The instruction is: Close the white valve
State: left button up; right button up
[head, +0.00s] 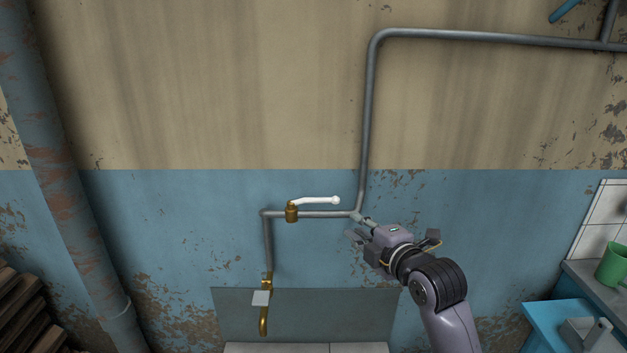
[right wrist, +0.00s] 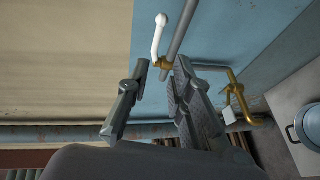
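The white valve (head: 318,201) is a long white lever on a brass body (head: 292,213) in a grey wall pipe. The lever points right, roughly along the horizontal pipe run and just above it. In the right wrist view, the white lever (right wrist: 158,38) shows beyond the fingertips, with its brass body (right wrist: 163,64) seen between them. My right gripper (head: 359,227) is open and empty, a little right of and below the lever's round end, near the pipe's bend. Its two fingers (right wrist: 161,68) stand apart in the wrist view. My left gripper is out of view.
The grey pipe (head: 370,110) rises behind my right gripper and turns right. A brass tap (head: 263,319) hangs below the valve, before a grey panel (head: 340,312). A thick pipe (head: 68,190) stands left. A green mug (head: 612,265) is at far right.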

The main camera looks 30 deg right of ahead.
aim_at(325, 202)
jog(key=p+x, duration=0.3)
jog(key=x, duration=1.3)
jog(key=shift+w+r, duration=0.1)
jog(key=shift+w, duration=0.2)
grip_shut()
